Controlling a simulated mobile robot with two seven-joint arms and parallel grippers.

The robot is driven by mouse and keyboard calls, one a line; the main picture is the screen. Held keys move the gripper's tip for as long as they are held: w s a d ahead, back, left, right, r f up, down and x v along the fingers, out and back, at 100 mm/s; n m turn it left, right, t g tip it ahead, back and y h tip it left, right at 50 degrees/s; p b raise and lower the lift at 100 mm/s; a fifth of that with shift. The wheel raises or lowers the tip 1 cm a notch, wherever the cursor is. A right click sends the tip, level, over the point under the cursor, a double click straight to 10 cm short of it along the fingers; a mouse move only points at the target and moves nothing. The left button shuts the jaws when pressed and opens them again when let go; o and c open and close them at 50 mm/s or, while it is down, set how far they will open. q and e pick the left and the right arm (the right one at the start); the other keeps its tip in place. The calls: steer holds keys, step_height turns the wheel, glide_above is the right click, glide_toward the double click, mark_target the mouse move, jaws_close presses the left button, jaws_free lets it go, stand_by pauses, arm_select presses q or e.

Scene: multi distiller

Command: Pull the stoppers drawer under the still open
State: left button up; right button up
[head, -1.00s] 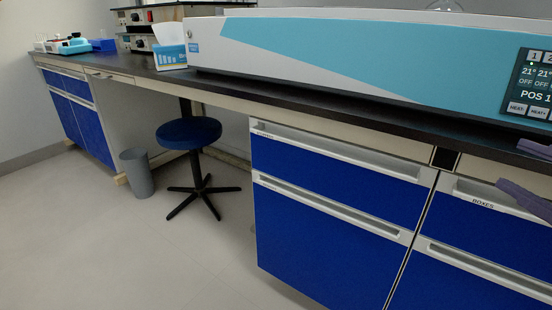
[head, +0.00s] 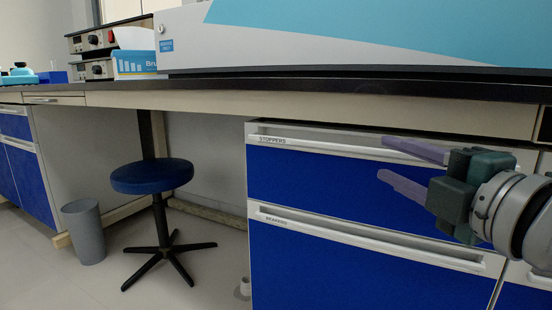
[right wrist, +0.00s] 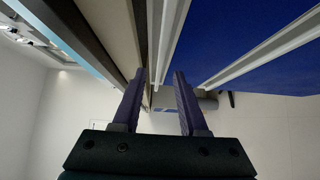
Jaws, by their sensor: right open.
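The stoppers drawer (head: 300,175) is the top blue drawer under the bench, with a white handle rail (head: 330,146) labelled STOPPERS along its top. It looks shut, flush with the drawer below. My right gripper (head: 384,160) is in front of the right part of this drawer, its purple fingers open and pointing left, one near the rail's height and one lower. In the right wrist view the open fingers (right wrist: 158,88) show empty, with a pale handle rail (right wrist: 170,45) running just beyond and between their tips. I cannot tell whether they touch it. My left gripper is not in view.
The still (head: 380,35) stands on the dark bench top (head: 300,88) above. A second blue drawer (head: 350,270) with its own white rail lies below. A blue stool (head: 152,176) and a grey bin (head: 84,232) stand at left. The floor in front is clear.

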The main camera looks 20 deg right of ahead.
mark_target(368, 152)
steer(key=shift+w+d+b, duration=0.15)
steer(key=shift+w+b, duration=0.4)
steer(key=shift+w, duration=1.75)
jaws_close()
